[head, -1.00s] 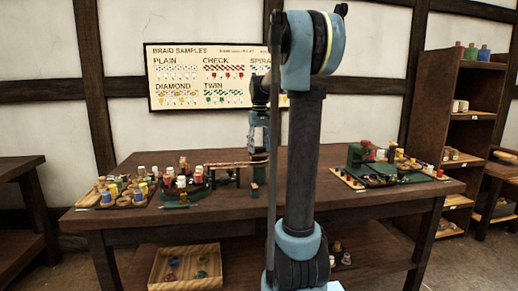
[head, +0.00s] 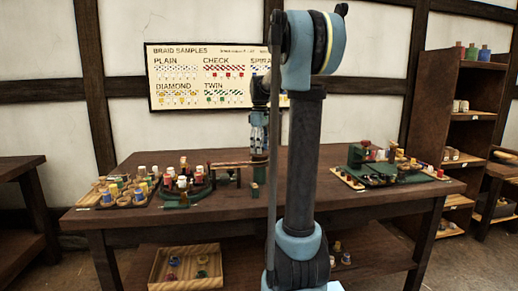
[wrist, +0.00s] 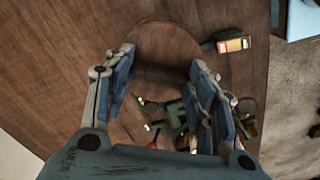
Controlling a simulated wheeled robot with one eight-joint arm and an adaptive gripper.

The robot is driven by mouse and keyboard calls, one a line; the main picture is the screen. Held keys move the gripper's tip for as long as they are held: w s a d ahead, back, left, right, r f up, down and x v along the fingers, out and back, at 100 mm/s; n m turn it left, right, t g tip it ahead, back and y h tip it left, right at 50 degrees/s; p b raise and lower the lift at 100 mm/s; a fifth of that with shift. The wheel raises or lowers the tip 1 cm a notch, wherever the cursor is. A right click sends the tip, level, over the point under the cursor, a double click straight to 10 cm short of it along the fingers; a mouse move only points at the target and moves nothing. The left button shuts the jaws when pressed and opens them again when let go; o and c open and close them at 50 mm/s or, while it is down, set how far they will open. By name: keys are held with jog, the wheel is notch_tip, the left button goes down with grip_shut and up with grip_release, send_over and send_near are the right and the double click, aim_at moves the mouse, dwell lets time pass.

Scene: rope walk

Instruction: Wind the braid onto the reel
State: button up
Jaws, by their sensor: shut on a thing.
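The reel (head: 258,157) is a round brown wooden piece at the right end of the braiding stand. In the wrist view, its round top (wrist: 168,45) lies between my two fingers. My gripper (head: 258,148) points down from above and is shut on the reel; it also shows in the wrist view (wrist: 165,68). The braid (head: 234,163) appears as a thin pale and reddish line running from the green braiding machine (head: 184,188) toward the reel. Several red and white bobbins stand on the machine. How much braid is on the reel cannot be told.
A board with several coloured bobbins (head: 115,204) lies left of the machine. A green device (head: 365,155) and more small parts stand at the table's right. A wooden tray (head: 186,287) sits on the lower shelf. The front of the table (head: 225,222) is mostly clear.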

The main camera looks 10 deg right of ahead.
jog(key=shift+d, duration=0.15)
dwell(0.4)
jog(key=o, duration=1)
jog(key=shift+o, duration=0.2)
jog(key=shift+r, duration=0.1)
notch_tip(320, 180, up, 12)
jog(key=shift+w, duration=0.1)
